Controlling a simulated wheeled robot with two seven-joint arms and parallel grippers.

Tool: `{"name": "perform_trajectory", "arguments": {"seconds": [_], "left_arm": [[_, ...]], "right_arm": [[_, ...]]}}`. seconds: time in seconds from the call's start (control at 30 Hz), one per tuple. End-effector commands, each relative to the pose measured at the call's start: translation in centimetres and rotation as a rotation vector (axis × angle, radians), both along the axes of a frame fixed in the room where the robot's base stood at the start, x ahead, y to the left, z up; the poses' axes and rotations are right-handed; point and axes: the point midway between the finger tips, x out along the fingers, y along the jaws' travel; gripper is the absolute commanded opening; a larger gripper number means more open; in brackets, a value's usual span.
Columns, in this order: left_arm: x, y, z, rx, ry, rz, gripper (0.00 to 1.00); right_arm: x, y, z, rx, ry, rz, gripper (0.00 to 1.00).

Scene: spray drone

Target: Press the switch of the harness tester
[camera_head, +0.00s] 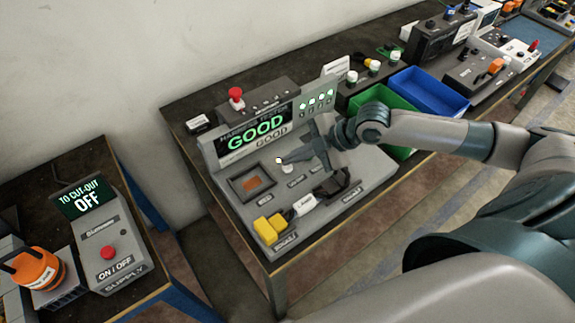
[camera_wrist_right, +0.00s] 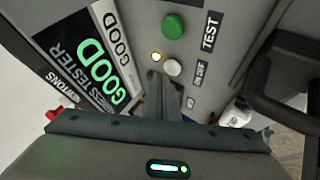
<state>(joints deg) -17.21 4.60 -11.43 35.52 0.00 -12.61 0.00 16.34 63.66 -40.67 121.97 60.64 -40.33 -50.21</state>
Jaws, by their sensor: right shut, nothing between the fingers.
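The harness tester (camera_head: 235,207) is a grey sloped panel on the bench. Its display (camera_head: 256,128) reads GOOD in green, with several green lamps lit beside it. My right gripper (camera_head: 283,160) is shut and empty, its tips low over the panel beside a white round button (camera_head: 287,169). In the wrist view the right gripper's tips (camera_wrist_right: 154,75) are beside that white button (camera_wrist_right: 172,67) and near a small lit lamp (camera_wrist_right: 156,56). A green button (camera_wrist_right: 173,26) sits by the TEST label; my gripper hides it in the head view. Contact cannot be told. My left gripper is not in view.
A yellow connector (camera_head: 268,229), a white connector (camera_head: 304,205) and a black part lie on the tester's front. A green bin (camera_head: 392,98) and a blue bin (camera_head: 428,92) stand to the right. A supply box (camera_head: 112,246) reading OFF stands on the left table.

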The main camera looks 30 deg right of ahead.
Motion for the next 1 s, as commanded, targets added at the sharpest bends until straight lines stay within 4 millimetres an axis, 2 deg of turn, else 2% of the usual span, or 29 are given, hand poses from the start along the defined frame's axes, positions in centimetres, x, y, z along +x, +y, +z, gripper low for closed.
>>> {"name": "perform_trajectory", "arguments": {"seconds": [0.2, 1.0], "left_arm": [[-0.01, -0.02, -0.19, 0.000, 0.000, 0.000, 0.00], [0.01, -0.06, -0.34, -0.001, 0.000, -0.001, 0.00]], "right_arm": [[0.00, 0.01, -0.64, 0.000, 0.000, 0.000, 0.00], [0.01, 0.00, -1.04, 0.000, 0.000, 0.000, 0.00]]}}
